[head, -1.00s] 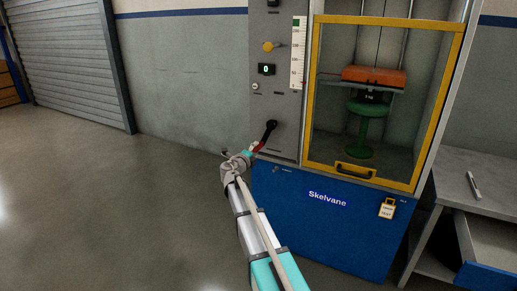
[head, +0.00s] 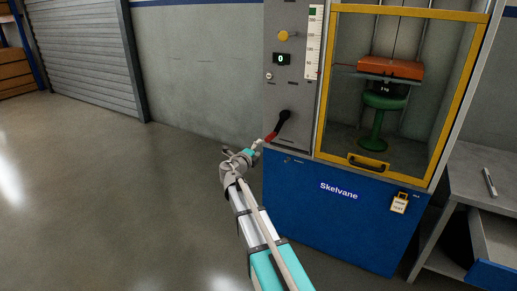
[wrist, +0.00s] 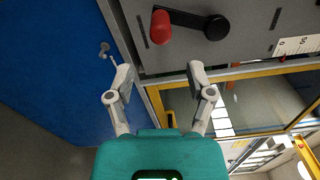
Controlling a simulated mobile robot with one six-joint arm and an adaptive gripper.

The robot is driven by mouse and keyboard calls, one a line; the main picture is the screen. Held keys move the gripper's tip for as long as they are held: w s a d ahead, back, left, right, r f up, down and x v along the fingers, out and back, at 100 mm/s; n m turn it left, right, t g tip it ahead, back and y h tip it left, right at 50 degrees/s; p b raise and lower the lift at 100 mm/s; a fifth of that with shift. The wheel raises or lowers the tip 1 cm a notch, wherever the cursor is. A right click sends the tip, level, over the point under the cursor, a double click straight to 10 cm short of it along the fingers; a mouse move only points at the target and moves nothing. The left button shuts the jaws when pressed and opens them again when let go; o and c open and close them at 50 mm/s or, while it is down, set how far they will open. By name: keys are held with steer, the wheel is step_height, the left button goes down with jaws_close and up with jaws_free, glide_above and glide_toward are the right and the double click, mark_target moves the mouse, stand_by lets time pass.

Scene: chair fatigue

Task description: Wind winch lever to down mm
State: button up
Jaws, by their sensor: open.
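The winch lever (head: 280,124) is a black crank arm with a red handle on the grey panel of the test machine. In the wrist view the lever's black arm (wrist: 195,21) and red grip (wrist: 161,28) are at the top, ahead of my fingertips. My gripper (wrist: 160,72) is open and empty, its two fingers apart and the lever beyond them. In the head view my gripper (head: 258,144) is just left of and below the lever's red end. Whether it touches the handle is hard to tell there; in the wrist view they look apart.
The machine has a yellow-framed window (head: 322,90) with an orange block (head: 390,67) above a green stool (head: 375,115). A display (head: 281,59) reads 0 beside a vertical scale (head: 313,42). A grey bench (head: 478,170) stands right. The floor at left is clear.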

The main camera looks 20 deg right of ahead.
steer(key=shift+w+m, duration=0.1)
steer(key=shift+m, duration=0.2)
steer(key=c, duration=0.4)
steer(key=shift+w+a+m, duration=0.15)
steer(key=shift+m, duration=0.55)
jaws_close()
steer(key=w+a+n+g+h+p, duration=0.1)
steer(key=w+a+n, duration=0.1)
steer(key=n, duration=1.5)
steer(key=w+a+r+n+g+h+p, duration=0.1)
steer(key=a+n, duration=0.4)
steer(key=n, duration=1.3)
steer(key=w+g, duration=0.1)
steer(key=w, duration=0.1)
steer(key=shift+w+a+r+g, duration=0.15)
steer(key=shift+w+r+g, duration=0.1)
steer(key=shift+w+g, duration=0.1)
